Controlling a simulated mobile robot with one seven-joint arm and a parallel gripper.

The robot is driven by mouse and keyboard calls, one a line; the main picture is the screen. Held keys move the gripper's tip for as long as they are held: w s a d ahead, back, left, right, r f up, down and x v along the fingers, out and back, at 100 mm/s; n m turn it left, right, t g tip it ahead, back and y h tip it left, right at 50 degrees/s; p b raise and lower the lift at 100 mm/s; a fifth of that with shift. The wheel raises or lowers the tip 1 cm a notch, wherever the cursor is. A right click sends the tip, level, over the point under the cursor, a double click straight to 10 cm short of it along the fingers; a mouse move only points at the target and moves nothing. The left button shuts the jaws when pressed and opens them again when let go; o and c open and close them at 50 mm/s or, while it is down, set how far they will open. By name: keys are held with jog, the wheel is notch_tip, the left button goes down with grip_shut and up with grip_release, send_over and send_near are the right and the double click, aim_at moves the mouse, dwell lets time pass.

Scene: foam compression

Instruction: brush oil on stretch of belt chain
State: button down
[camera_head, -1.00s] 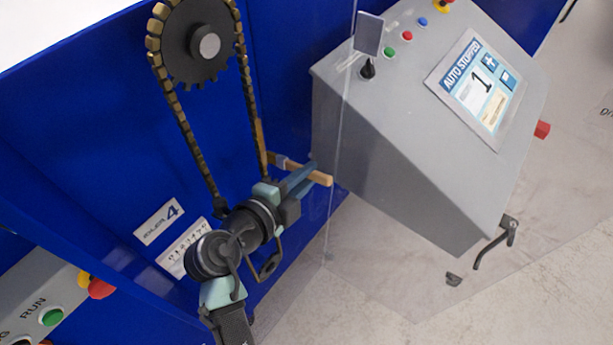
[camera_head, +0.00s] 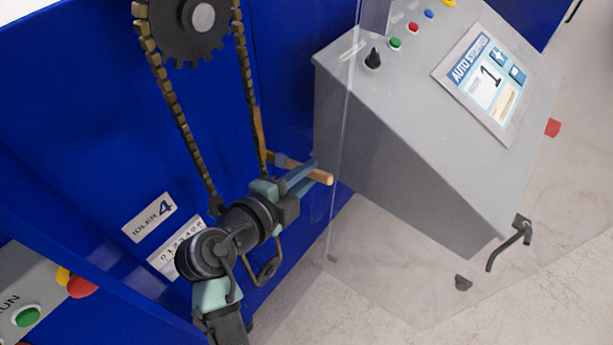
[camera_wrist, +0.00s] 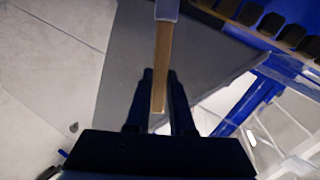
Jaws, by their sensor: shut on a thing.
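The belt chain (camera_head: 176,115) hangs from a dark sprocket (camera_head: 190,28) in two runs in front of the blue machine. My gripper (camera_head: 305,177) is shut on the wooden handle of a brush (camera_head: 322,178), just right of the lower part of the right chain run. The brush's upright part is close against that run; whether it touches the chain is unclear. In the wrist view the brush handle (camera_wrist: 162,60) stands between my gripper's fingers (camera_wrist: 160,90), and chain links (camera_wrist: 270,22) show at the upper right. The bristles cannot be made out clearly.
A grey control console (camera_head: 410,130) with a screen (camera_head: 490,82) and buttons stands at right behind a clear panel (camera_head: 345,130). A grey button box (camera_head: 35,295) with a red knob is at lower left. Open floor lies at lower right.

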aim_at(331, 183)
jog(key=shift+w+a+r+b, duration=0.2)
jog(key=shift+r+b, duration=0.5)
jog(key=shift+b, duration=0.55)
jog(key=shift+w+a+r+b, duration=0.1)
jog(key=shift+a+r+b, duration=0.1)
jog(key=shift+r+b, duration=0.75)
jog(key=shift+f+b, duration=0.3)
jog(key=shift+f, duration=0.05)
jog(key=shift+s, duration=0.1)
jog(key=shift+s+d, duration=0.55)
jog(key=shift+d, duration=0.25)
jog(key=shift+s+d, duration=0.6)
jog(key=shift+d, duration=0.25)
jog(key=shift+s+d, duration=0.55)
jog(key=shift+d, duration=0.25)
